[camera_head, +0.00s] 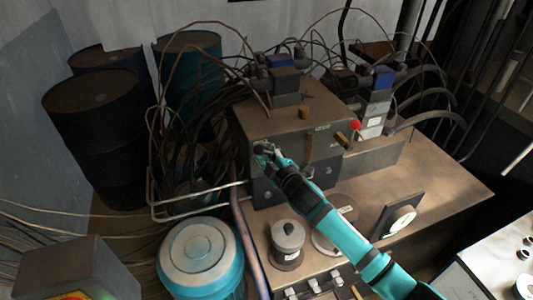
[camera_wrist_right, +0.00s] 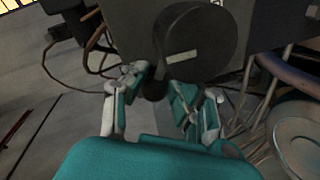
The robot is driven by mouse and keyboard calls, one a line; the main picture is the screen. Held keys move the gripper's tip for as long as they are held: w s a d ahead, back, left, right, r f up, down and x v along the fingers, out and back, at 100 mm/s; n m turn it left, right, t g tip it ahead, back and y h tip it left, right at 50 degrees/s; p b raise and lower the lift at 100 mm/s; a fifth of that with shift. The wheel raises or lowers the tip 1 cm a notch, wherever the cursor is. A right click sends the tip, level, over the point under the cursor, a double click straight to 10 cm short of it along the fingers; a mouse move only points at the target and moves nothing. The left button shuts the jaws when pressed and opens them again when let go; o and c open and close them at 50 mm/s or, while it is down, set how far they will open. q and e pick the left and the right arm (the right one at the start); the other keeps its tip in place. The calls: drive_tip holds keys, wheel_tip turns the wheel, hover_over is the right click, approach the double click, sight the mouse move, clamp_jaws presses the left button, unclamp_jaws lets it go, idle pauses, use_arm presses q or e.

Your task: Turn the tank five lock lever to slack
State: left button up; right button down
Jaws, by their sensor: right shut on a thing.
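My right gripper (camera_head: 263,150) is at the left front corner of the brown metal box (camera_head: 285,122) on the bench. In the right wrist view, my right gripper (camera_wrist_right: 155,88) is shut on the dark end of a lever (camera_wrist_right: 155,90). Beside and above this end is a dark round disc (camera_wrist_right: 205,45) with a small pale label, whose text is too small to read. In the head view the gripper hides the lever. Which tank the lever belongs to, and its exact setting, I cannot tell. My left gripper is not in view.
A red knob (camera_head: 355,126) and an upright brass-coloured lever (camera_head: 309,148) are on the box to the right. A grey spool-like part (camera_head: 287,240) stands on the bench below. A teal drum (camera_head: 200,257) and loose cables crowd the left.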

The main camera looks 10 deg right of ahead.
drive_tip(key=c, duration=1.1)
unclamp_jaws()
drive_tip(key=shift+s+a, duration=0.1)
drive_tip(key=shift+a, duration=0.1)
drive_tip(key=shift+o, duration=0.5)
drive_tip(key=shift+r, duration=0.1)
drive_tip(key=v, duration=1.2)
